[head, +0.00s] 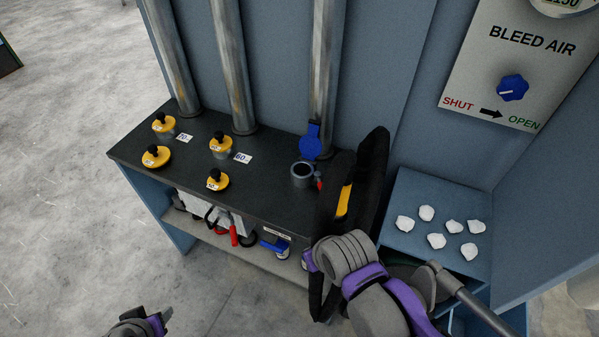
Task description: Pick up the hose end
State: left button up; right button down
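I cannot clearly make out a hose end. A grey tube with a collar (470,297) shows at lower right, partly behind my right arm; I cannot tell whether it belongs to a hose. My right gripper (347,195) is over the right end of the black bench, its dark fingers pointing up in the picture, with a yellow strip between them. I cannot tell whether that strip is part of the gripper or whether it is open. A round grey port (302,175) with a raised blue cap (311,142) is just left of it. My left gripper (150,322) is cut off at the bottom edge.
The black bench (190,185) carries several yellow caps (156,157) and number tags; metal pipes (231,60) rise behind. A shelf below holds red-handled and blue items. White lumps (437,241) lie on a blue tray (415,185). The bleed air panel (520,75) has a blue knob (512,88). Floor at left is clear.

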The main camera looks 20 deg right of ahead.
aim_at(364, 156)
jog(key=z, duration=1.45)
